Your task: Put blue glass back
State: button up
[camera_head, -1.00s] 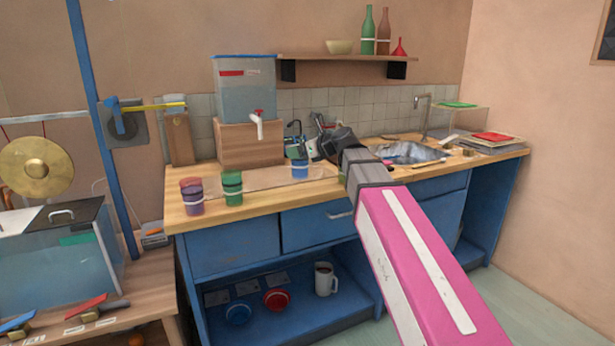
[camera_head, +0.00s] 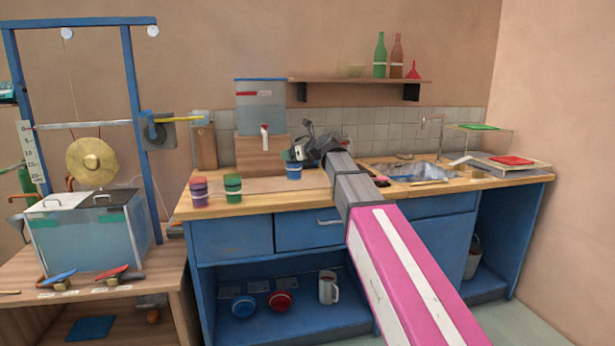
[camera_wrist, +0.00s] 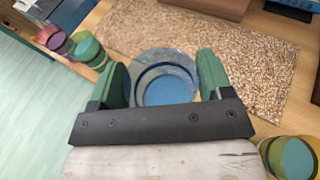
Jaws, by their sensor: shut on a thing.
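The blue glass (camera_head: 293,171) is at the far side of the pale mat on the wooden counter; I cannot tell whether it touches the surface. In the wrist view the blue glass (camera_wrist: 167,88) is seen from above between the green fingers. My gripper (camera_wrist: 163,76) is shut on it. In the head view my gripper (camera_head: 300,154) is small and dark above the glass, partly hidden by my arm. A purple glass (camera_head: 199,191) and a green glass (camera_head: 233,188) stand side by side at the counter's left; they also show at the wrist view's upper left.
The mat (camera_head: 262,185) is largely bare. A water tank (camera_head: 260,105) with a red tap stands on a wooden block behind. Another glass (camera_wrist: 290,157) shows at the wrist view's lower right. The sink (camera_head: 420,171) is to the right, and a glass tank (camera_head: 92,235) stands left.

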jog(key=w+d+f, duration=0.3)
jog(key=d+f, duration=0.2)
jog(key=f, duration=0.2)
jog(key=shift+w+d+f, duration=0.15)
jog(key=shift+w+f, duration=0.2)
jog(key=shift+f, duration=0.1)
jog(key=o, duration=1.5)
jog(key=shift+o, duration=0.2)
